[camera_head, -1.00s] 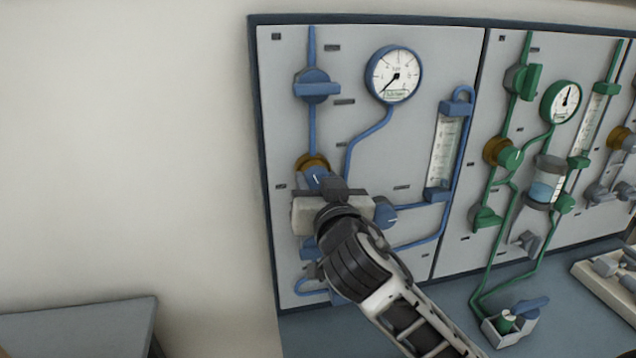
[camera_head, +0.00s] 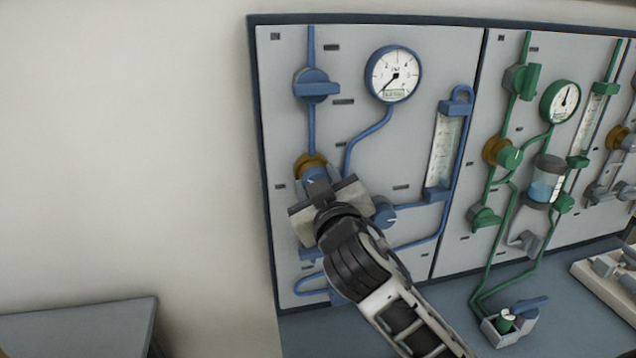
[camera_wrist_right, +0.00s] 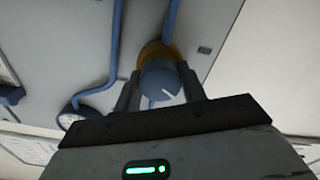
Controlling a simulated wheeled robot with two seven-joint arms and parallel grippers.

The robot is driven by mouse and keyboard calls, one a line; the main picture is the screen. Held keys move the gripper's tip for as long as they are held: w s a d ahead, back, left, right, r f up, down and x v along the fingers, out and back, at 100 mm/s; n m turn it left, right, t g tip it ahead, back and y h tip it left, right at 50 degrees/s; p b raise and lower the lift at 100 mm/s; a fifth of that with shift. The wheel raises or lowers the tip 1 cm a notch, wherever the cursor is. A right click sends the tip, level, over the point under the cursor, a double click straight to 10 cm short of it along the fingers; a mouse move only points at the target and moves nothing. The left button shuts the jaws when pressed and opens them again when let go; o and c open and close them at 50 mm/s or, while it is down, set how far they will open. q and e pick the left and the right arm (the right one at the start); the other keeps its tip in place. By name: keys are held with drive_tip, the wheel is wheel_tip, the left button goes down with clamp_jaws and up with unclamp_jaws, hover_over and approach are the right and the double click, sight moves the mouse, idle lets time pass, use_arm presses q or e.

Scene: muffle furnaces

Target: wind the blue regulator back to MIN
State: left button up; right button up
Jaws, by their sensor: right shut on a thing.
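The blue regulator (camera_head: 314,177) is a blue knob with a white pointer mark on a brass collar, on the left panel. It also shows in the right wrist view (camera_wrist_right: 160,80). My right gripper (camera_head: 318,185) is shut on this knob, with one finger on each side of it in the right wrist view (camera_wrist_right: 158,92). The gripper body covers the panel just below the knob. The blue gauge (camera_head: 393,74) above right has its needle pointing to the lower left. No MIN lettering is readable. My left gripper is not in view.
A blue valve handle (camera_head: 317,88) sits above the regulator. Another blue knob (camera_head: 385,213) is close to the right of my gripper. A blue flowmeter (camera_head: 444,152) stands further right. The green panel (camera_head: 470,130) is beyond it. Bare wall lies left.

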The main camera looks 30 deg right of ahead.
drive_tip(key=n, duration=0.6)
drive_tip(key=shift+n, duration=0.3)
idle(0.4)
drive_tip(key=o, duration=1)
